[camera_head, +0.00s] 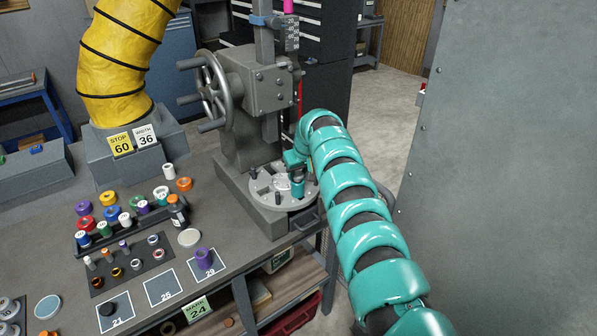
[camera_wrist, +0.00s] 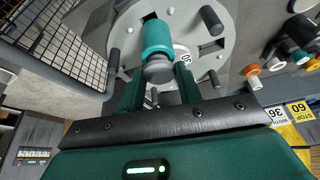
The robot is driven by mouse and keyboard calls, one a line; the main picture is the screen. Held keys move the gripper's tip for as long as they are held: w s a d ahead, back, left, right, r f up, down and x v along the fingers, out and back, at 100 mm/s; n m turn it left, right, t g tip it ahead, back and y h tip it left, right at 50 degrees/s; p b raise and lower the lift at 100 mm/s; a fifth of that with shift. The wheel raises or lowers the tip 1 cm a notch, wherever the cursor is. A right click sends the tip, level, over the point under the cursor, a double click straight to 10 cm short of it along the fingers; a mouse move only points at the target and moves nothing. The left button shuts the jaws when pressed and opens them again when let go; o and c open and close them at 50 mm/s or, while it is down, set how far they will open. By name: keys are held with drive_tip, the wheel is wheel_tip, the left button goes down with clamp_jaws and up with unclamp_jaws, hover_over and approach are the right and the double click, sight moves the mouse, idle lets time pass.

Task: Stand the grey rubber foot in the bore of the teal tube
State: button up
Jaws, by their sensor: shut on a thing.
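The teal tube (camera_head: 298,187) stands on the round grey plate (camera_head: 285,206) of the press. It also shows in the wrist view (camera_wrist: 156,37), beyond the fingertips. The grey rubber foot (camera_wrist: 160,70) is between the two dark green fingers of my gripper (camera_wrist: 160,74), which is shut on it. The foot lines up with the near end of the tube and seems to meet it. I cannot tell whether it enters the bore, because the foot covers the opening. In the head view my gripper (camera_head: 297,170) is right above the tube, and the foot is too small to make out.
Several grey pegs rise from the plate around the tube. The press's column and handwheel (camera_head: 207,88) stand just behind and left. Coloured rings and a dark rack (camera_head: 133,233) cover the bench to the left. A grey panel (camera_head: 490,180) stands right of my arm.

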drive_tip(key=shift+f, duration=0.35)
drive_tip(key=o, duration=1)
drive_tip(key=shift+o, duration=0.2)
drive_tip(key=shift+r+b, duration=0.15)
drive_tip(key=shift+b, duration=0.2)
drive_tip(key=shift+b+v, duration=1.05)
drive_tip(key=shift+v, duration=0.15)
drive_tip(key=b+v, duration=0.9)
drive_tip(key=v, duration=0.5)
drive_tip(key=shift+s+r+b, duration=0.2)
drive_tip(key=shift+r+b, duration=0.05)
drive_tip(key=shift+b, duration=0.05)
drive_tip(key=shift+d+r, duration=0.1)
drive_tip(key=shift+d, duration=0.05)
